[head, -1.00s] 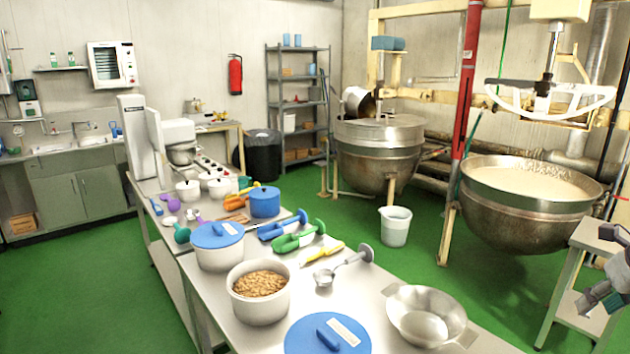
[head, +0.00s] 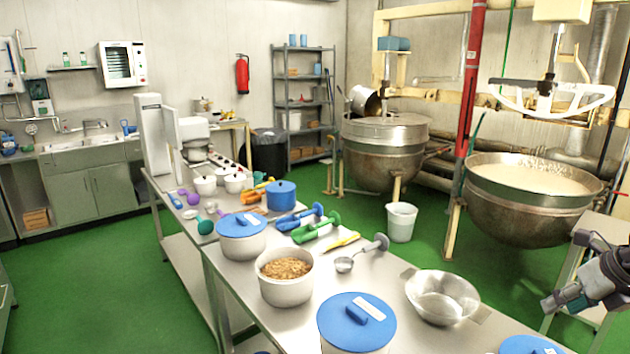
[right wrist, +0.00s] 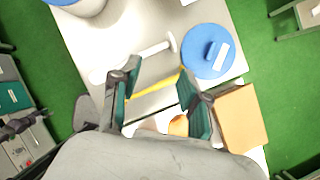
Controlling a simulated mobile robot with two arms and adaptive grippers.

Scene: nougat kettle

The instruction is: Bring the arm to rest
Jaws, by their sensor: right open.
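My right gripper (head: 562,300) is at the right edge of the head view, in the air right of the steel table, beside the big kettle. In the right wrist view my right gripper (right wrist: 160,98) has its two green-padded fingers spread apart, with nothing between them. The table below shows past the fingers. My left gripper is not seen in the head view.
The steel table (head: 390,330) carries a pot of nuts (head: 285,284), a blue-lidded pot (head: 357,318), a steel bowl (head: 442,299) and several tools. The kettle (head: 530,215) of pale mass stands behind right. Green floor is clear at left.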

